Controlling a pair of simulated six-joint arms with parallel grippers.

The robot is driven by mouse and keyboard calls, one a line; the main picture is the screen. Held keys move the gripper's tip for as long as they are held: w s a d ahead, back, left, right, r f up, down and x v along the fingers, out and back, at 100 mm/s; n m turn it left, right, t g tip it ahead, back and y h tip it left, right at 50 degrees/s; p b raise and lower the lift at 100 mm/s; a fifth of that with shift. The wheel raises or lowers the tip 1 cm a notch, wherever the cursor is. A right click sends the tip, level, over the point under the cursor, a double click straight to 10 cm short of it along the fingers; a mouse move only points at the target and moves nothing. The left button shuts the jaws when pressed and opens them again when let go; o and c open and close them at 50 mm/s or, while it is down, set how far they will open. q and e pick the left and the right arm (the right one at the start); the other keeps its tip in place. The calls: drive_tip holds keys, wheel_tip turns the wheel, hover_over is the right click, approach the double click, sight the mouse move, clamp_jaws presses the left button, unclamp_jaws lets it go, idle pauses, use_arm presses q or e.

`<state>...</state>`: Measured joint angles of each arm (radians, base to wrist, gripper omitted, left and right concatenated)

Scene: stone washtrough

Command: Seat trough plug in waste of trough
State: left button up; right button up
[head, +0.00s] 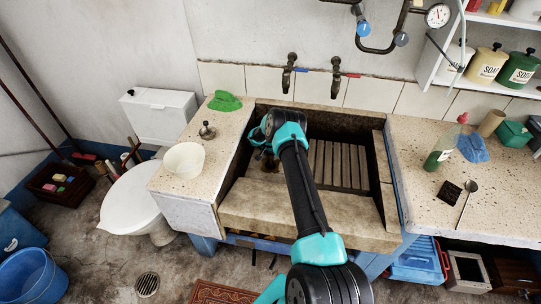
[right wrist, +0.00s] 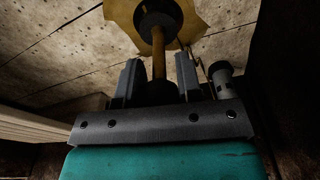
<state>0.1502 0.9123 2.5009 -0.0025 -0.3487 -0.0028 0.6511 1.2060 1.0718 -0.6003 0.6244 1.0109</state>
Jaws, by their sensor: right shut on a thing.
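The stone trough (head: 300,216) has a slatted rack on its right side. My right gripper (head: 262,152) is inside its left part. In the right wrist view, its jaws (right wrist: 157,66) are shut on the trough plug, which has a brass stem (right wrist: 158,50) and a black disc (right wrist: 158,20) at the far end. Behind the disc is a yellow-brown, brass-like plate with an uneven outline (right wrist: 118,12), perhaps the waste. I cannot tell whether the disc touches it. The arm and wrist hide most of this spot in the head view. My left gripper is not in view.
A white bowl (head: 184,161), a small metal knobbed piece (head: 207,131) and a green cloth (head: 224,101) lie on the left ledge. Two taps (head: 288,73) jut from the wall above. The right counter (head: 417,165) holds a green bottle (head: 440,150) and other items.

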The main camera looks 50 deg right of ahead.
drive_tip(key=shift+f, duration=0.9)
idle(1.1)
drive_tip(key=o, duration=1.8)
drive_tip(key=shift+r, duration=0.1)
drive_tip(key=shift+r, duration=4.9)
